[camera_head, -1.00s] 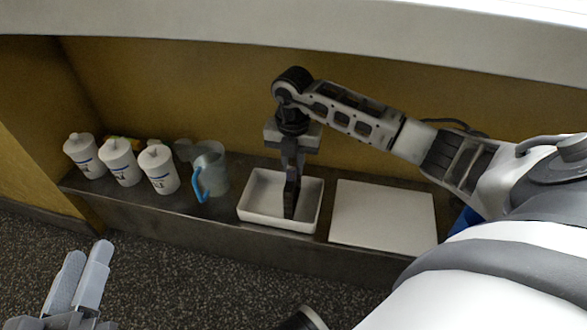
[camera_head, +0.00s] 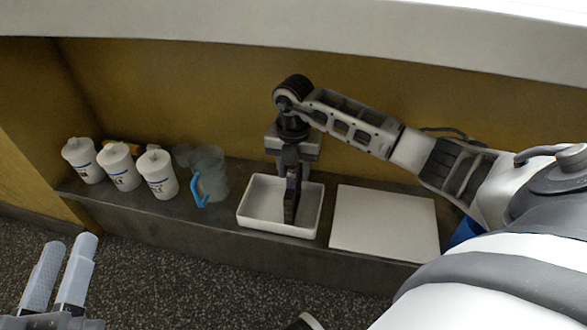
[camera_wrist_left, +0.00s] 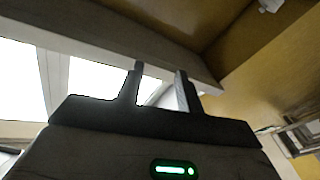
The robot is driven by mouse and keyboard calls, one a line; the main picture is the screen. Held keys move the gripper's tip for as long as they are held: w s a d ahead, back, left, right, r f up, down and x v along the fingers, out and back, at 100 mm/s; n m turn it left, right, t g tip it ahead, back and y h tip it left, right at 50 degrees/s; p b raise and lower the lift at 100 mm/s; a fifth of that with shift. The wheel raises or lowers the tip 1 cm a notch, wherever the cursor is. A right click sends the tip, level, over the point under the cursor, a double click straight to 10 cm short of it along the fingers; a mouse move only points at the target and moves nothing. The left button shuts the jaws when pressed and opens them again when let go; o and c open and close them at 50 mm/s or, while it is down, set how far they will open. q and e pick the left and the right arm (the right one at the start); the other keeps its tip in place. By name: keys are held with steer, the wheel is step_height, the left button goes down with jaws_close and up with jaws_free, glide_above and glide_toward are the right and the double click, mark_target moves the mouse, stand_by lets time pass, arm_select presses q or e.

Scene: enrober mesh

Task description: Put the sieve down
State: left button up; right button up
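No sieve can be made out in either view. My right gripper (camera_head: 291,215) points straight down into a white rectangular tray (camera_head: 252,219) on the low shelf, with its dark fingertips inside the walls. Its fingers overlap from this angle, so I cannot tell whether they hold anything. My left gripper (camera_head: 56,277) is at the lower left of the head view, over the speckled floor and away from the shelf. Its two fingers stand apart with nothing between them. They also show apart in the left wrist view (camera_wrist_left: 158,88).
Several white lidded tubs (camera_head: 119,167) stand at the shelf's left. A clear jug (camera_head: 211,176) with a blue handle stands between them and the tray. A flat white board (camera_head: 384,222) lies right of the tray. A yellow-brown wall rises behind, and a pale ledge (camera_head: 300,48) overhangs.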

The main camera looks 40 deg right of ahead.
step_height(320, 180, up, 3)
steer(key=shift+r+p, duration=0.1)
steer(key=shift+p, duration=0.55)
step_height(320, 180, up, 4)
steer(key=shift+f+p, duration=0.2)
steer(key=shift+p, duration=0.55)
arm_select(q)
steer(key=f, duration=0.1)
steer(key=s+f+g+y, duration=0.1)
steer(key=f+n+g, duration=0.1)
steer(key=shift+s+d+f, duration=0.1)
steer(key=shift+s+f, duration=0.1)
steer(key=shift+s, duration=0.15)
arm_select(e)
steer(key=shift+r, duration=0.4)
